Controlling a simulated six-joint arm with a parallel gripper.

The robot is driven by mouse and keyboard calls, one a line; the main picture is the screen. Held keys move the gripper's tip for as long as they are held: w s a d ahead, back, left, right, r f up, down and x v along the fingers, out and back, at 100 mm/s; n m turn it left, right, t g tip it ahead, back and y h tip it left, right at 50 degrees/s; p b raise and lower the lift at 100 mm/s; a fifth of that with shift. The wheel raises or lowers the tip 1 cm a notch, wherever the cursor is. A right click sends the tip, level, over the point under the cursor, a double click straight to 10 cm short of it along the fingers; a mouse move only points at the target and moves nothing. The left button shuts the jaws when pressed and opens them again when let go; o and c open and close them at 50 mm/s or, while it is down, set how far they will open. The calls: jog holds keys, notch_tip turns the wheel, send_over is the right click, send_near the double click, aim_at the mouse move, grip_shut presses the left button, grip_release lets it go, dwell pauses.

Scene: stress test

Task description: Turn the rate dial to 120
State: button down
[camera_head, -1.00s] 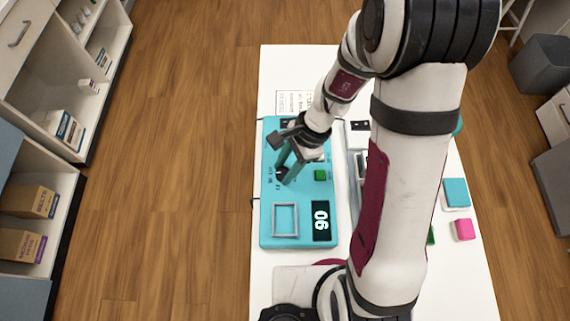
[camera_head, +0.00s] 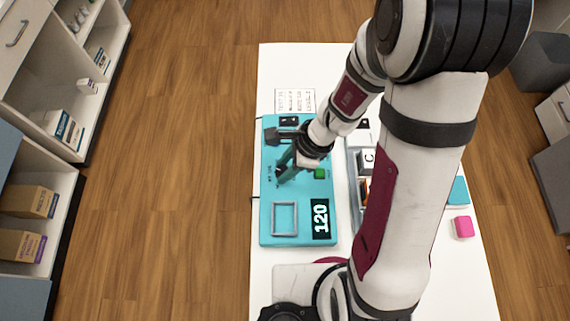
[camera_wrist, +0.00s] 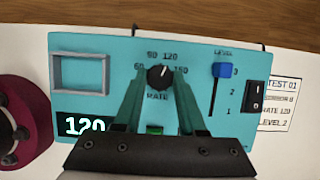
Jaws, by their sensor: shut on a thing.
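The rate dial (camera_wrist: 160,77) is a round black knob on a turquoise panel (camera_wrist: 110,85), with 60, 90, 120 and 150 printed around it. Its white mark points up and slightly right, towards the 120. The display (camera_head: 320,218) reads 120, and the same display (camera_wrist: 84,126) shows it in the wrist view. My gripper (camera_wrist: 158,88) is shut on the dial, with one green finger on each side of it. In the head view my gripper (camera_head: 282,174) hides most of the dial.
On the panel are a blue level slider (camera_wrist: 222,71) near 3, a black switch (camera_wrist: 256,95), a green button (camera_head: 319,174) and an empty grey frame (camera_head: 285,204). A printed card (camera_head: 294,100) lies behind the panel. A pink block (camera_head: 463,227) lies at the right.

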jog(key=shift+c, duration=2.4)
grip_release()
jog(key=v, duration=1.5)
jog(key=shift+d+r, duration=0.25)
jog(key=shift+r, duration=0.1)
jog(key=shift+s, duration=0.1)
jog(key=s+r+n+h, duration=0.2)
jog(key=s+n, duration=1)
jog(key=s, duration=0.2)
jog(key=shift+h, duration=0.3)
